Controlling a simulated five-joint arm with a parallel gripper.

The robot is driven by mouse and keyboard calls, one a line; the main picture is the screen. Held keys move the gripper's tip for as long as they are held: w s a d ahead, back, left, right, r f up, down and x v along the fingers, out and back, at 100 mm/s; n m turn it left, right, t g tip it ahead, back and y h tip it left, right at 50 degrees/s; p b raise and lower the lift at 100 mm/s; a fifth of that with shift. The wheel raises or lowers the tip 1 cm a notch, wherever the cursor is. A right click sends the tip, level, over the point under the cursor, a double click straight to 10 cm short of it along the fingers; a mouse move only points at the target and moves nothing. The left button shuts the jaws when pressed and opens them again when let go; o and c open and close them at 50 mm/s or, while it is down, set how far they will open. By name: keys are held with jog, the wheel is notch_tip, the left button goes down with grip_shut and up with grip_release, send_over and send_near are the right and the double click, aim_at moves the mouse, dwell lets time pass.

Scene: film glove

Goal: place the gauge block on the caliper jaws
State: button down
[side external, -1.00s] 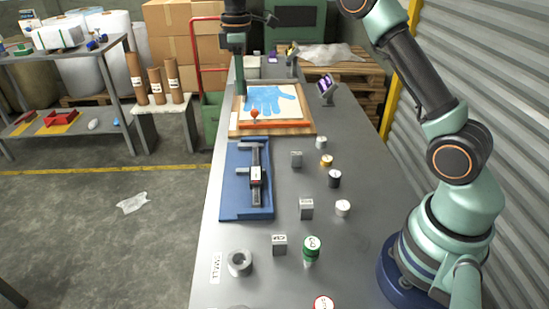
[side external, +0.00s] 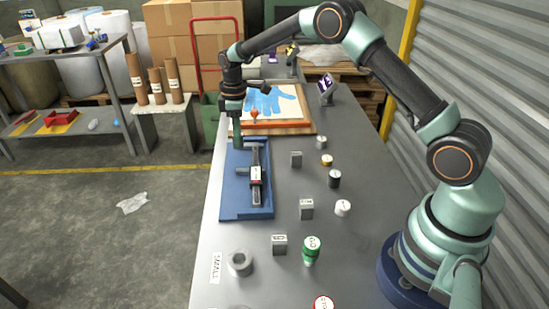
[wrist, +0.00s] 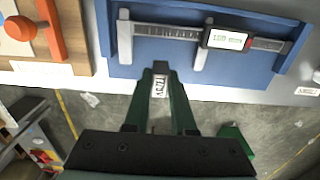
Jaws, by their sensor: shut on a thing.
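The caliper (side external: 256,186) lies on a blue mat (side external: 232,208) on the bench, with its jaws pointing left. In the wrist view the caliper (wrist: 170,31) crosses the top, and its two jaws point toward my gripper. My gripper (wrist: 161,72) is shut on a small pale block with dark markings, the gauge block (wrist: 160,86). In the side view my gripper (side external: 238,146) is at the mat's far left, beside the jaw end. The block is hidden there by the fingers. I cannot tell its exact height above the mat.
A glove board (side external: 288,127) with an orange bar and knob lies beyond the mat. Several marked blocks (side external: 306,208) and weights (side external: 334,179) stand right of the mat. A grey ring (side external: 239,262) and a green-topped cylinder (side external: 311,250) are nearer. Left of the bench is open floor.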

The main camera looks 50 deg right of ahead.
jog(key=shift+f, duration=2.1)
jog(key=c, duration=0.7)
grip_release()
jog(key=shift+f, duration=0.15)
jog(key=shift+c, duration=0.2)
